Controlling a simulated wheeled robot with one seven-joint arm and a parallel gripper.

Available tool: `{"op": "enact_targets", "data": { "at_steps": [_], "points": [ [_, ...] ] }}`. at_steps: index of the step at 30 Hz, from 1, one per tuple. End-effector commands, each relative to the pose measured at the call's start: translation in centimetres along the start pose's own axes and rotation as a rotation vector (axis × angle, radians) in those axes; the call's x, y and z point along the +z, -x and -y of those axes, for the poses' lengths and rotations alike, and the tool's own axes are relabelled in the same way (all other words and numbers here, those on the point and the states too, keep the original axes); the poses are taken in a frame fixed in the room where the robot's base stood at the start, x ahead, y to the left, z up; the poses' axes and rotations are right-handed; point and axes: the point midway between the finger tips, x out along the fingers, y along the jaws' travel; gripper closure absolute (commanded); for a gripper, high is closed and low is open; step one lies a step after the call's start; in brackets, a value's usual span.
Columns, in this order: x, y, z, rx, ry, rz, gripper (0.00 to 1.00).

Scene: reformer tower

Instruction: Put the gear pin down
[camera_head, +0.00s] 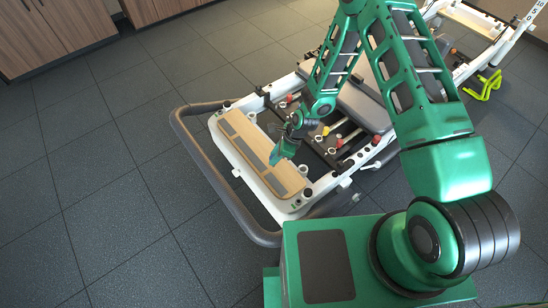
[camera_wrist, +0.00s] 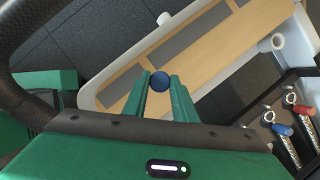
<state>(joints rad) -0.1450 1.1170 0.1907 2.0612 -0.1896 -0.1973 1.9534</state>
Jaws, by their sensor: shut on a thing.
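My gripper (camera_wrist: 160,90) is shut on the gear pin, whose round blue head (camera_wrist: 159,81) shows between the two green fingertips in the wrist view. The rest of the pin is hidden by the fingers. In the head view my gripper (camera_head: 277,157) is over the reformer's wooden standing platform (camera_head: 249,149), near its inner edge. The wrist view shows the same platform beyond the fingers, pale wood with grey strips. I cannot tell whether the pin touches the platform.
The reformer's springs with red and blue ends (camera_wrist: 282,130) lie right of the platform in the wrist view. A dark curved bar (camera_head: 207,150) runs around the platform's end. A yellow-green stand (camera_head: 484,86) is at the far right. Tiled floor at left is clear.

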Motion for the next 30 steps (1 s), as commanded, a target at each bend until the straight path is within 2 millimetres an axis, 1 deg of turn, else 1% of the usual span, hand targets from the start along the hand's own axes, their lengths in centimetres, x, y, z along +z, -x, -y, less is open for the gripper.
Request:
{"op": "enact_targets", "data": {
  "at_steps": [1, 3, 11, 12, 14, 24, 26, 30],
  "points": [
    [-0.3, -0.7, -0.1, 0.002, 0.0, 0.0, 1.0],
    [-0.5, -1.1, 0.0, 0.0, 0.001, 0.0, 1.0],
    [-0.5, -1.2, 0.0, -0.001, 0.001, 0.0, 1.0],
    [-0.5, -1.2, 0.0, 0.0, 0.001, 0.0, 0.7],
    [-0.5, -1.2, 0.0, -0.001, 0.001, 0.0, 0.56],
    [-0.5, -1.0, 0.1, -0.001, 0.0, 0.0, 0.56],
    [-0.5, -0.7, 0.1, -0.001, 0.0, 0.0, 0.56],
    [-0.4, 1.0, 0.1, -0.003, 0.001, 0.001, 0.56]
  ]
}}
